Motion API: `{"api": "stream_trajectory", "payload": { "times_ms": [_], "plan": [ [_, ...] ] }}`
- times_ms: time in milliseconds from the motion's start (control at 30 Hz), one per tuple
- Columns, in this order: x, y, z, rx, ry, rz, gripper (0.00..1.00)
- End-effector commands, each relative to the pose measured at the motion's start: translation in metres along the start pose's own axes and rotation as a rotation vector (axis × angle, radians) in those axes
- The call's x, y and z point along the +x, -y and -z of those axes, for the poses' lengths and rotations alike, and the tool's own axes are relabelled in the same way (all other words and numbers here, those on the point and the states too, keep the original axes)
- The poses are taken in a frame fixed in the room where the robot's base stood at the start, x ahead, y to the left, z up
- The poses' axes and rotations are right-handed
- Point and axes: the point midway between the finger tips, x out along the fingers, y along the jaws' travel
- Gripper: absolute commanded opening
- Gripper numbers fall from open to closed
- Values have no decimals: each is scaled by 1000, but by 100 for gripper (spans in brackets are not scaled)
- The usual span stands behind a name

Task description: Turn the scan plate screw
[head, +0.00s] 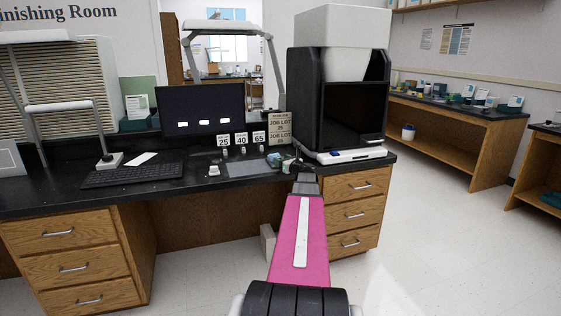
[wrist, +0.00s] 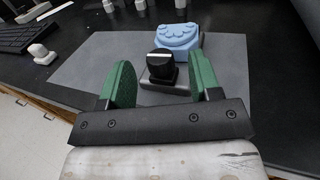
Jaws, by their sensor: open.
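In the wrist view a black knob with a white line (wrist: 161,63), apparently the scan plate screw, stands on a small dark grey plate (wrist: 152,84). A light blue dental model (wrist: 177,38) sits right behind it on the same plate. My gripper (wrist: 164,76) is open, with one green pad on each side of the knob in the picture. A gap shows on both sides of the knob, and I cannot tell how deep it sits between the pads. In the head view my gripper (head: 297,168) is at the counter's front edge, and the knob cannot be made out.
A grey mat (wrist: 90,62) lies under the plate. A small white object (wrist: 42,54) and a keyboard (head: 127,175) are to the left. A black scanner (head: 340,100) with a white base stands close on the right. A monitor (head: 200,107) and number cards (head: 241,139) stand behind.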

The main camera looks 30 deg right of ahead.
Motion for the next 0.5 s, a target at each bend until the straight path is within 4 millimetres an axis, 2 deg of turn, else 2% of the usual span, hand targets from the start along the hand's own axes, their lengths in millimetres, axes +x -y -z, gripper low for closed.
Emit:
{"api": "stream_trajectory", "payload": {
  "times_ms": [167,467,500],
  "plan": [
    [13,0,0,0,0,1,57],
    [14,0,0,-1,0,0,57],
    [14,0,0,-1,0,0,48]
  ]
}}
